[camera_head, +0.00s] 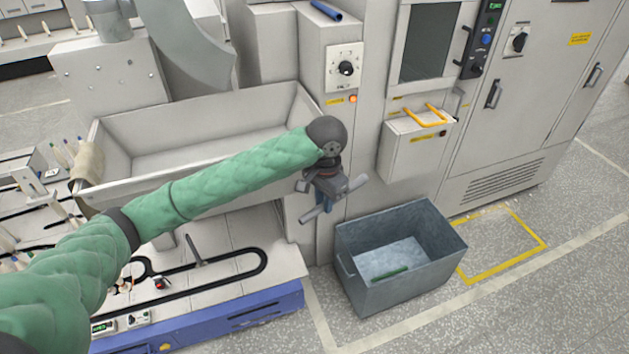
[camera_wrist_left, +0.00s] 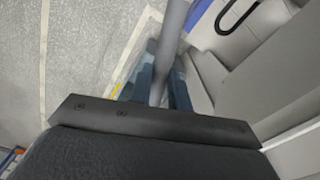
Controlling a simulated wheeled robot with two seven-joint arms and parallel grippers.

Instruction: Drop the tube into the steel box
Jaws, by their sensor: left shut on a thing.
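My left gripper (camera_head: 326,203) is shut on a grey tube (camera_head: 310,216), whose ends stick out on both sides of it. In the left wrist view the tube (camera_wrist_left: 172,35) runs between the blue fingers (camera_wrist_left: 160,85). The steel box (camera_head: 415,284) stands open on the floor, below and to the right of the gripper. The gripper and tube appear above and left of the box, apart from it. A green tube (camera_head: 389,274) lies on the box's floor. My right gripper is not in view.
A pale trough (camera_head: 200,150) and a bench with a blue base (camera_head: 225,325) are on the left. A machine cabinet with a control knob (camera_head: 345,68) and orange handles (camera_head: 424,117) stands behind. A blue tube (camera_head: 326,10) lies on top. Speckled floor is clear right of the box.

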